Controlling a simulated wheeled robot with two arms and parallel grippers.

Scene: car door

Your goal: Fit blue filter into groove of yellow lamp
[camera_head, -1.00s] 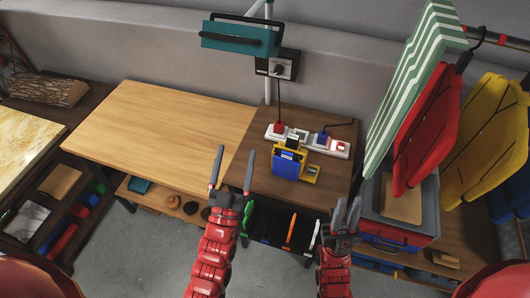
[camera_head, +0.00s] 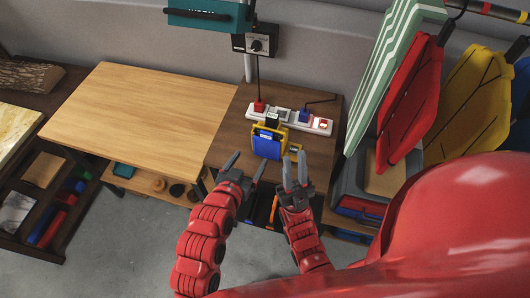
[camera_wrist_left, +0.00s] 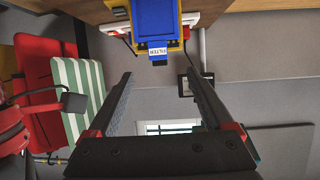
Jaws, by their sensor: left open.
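The blue filter (camera_head: 267,146) stands upright against the front of the yellow lamp (camera_head: 285,136) on the dark side table. I cannot tell whether it is seated in the groove. The left wrist view shows the filter (camera_wrist_left: 155,20) upside down with a labelled tab, and yellow lamp edges (camera_wrist_left: 186,28) beside it. My left gripper (camera_head: 245,162) is open and empty, in front of and slightly left of the filter. Its spread fingers (camera_wrist_left: 157,82) are apart from the filter. My right gripper (camera_head: 294,162) is in front of and right of the filter, its fingers apart and empty.
A white power strip (camera_head: 310,122) with plugs lies behind the lamp. A control box (camera_head: 256,45) hangs above it on a post. Red, yellow and striped boards (camera_head: 408,105) hang at the right. The light wooden table (camera_head: 150,105) at the left is clear.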

